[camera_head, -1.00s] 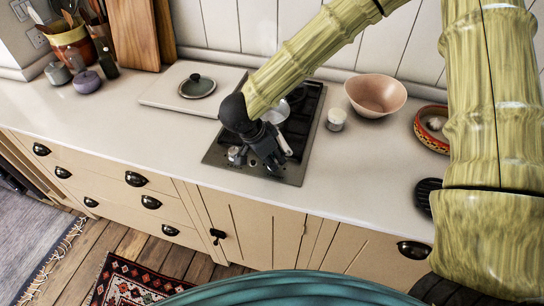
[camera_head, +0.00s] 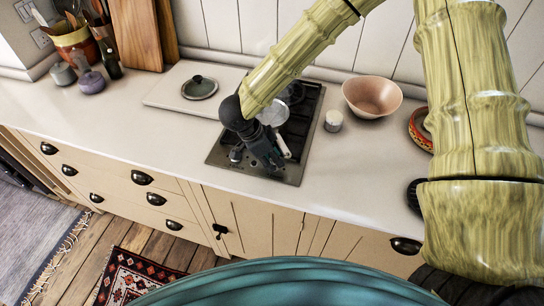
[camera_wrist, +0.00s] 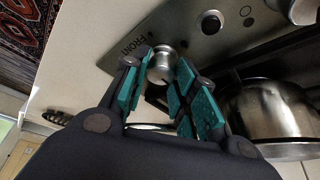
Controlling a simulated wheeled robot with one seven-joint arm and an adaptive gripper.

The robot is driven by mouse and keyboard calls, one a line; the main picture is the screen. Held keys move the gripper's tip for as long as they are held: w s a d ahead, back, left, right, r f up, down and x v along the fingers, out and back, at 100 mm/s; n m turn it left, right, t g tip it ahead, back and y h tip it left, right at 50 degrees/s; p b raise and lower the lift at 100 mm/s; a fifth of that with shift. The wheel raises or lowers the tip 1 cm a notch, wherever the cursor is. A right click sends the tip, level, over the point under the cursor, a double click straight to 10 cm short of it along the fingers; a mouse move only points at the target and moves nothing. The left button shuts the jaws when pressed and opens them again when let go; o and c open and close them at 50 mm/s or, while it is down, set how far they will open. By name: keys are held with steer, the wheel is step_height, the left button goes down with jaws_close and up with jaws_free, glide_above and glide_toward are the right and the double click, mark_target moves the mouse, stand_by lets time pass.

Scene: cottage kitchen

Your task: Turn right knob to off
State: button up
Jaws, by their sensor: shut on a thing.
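The hob (camera_head: 219,148) is a steel-framed panel set in the counter, with knobs along its front part. My gripper (camera_head: 272,162) is low over the hob's front edge. In the wrist view my gripper (camera_wrist: 166,72) has its teal-padded fingers on both sides of a round metal knob (camera_wrist: 162,60) and is shut on it, beside the printed word FRONT. A second metal knob (camera_wrist: 212,22) stands free beyond it; a free knob also shows left of my gripper in the head view (camera_head: 236,154). In the head view my gripper hides the held knob. Its pointer mark cannot be made out.
A shiny metal pan (camera_wrist: 270,112) on the hob is close beside my right finger. A white pot (camera_head: 333,121) and a pink bowl (camera_head: 371,96) stand right of the hob. A board with a dark lid (camera_head: 198,87) lies to the left. The front-left counter is clear.

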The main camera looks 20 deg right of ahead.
steer(key=o, duration=1)
steer(key=shift+f, duration=0.1)
steer(key=v, duration=1.2)
steer(key=shift+s+d, duration=0.1)
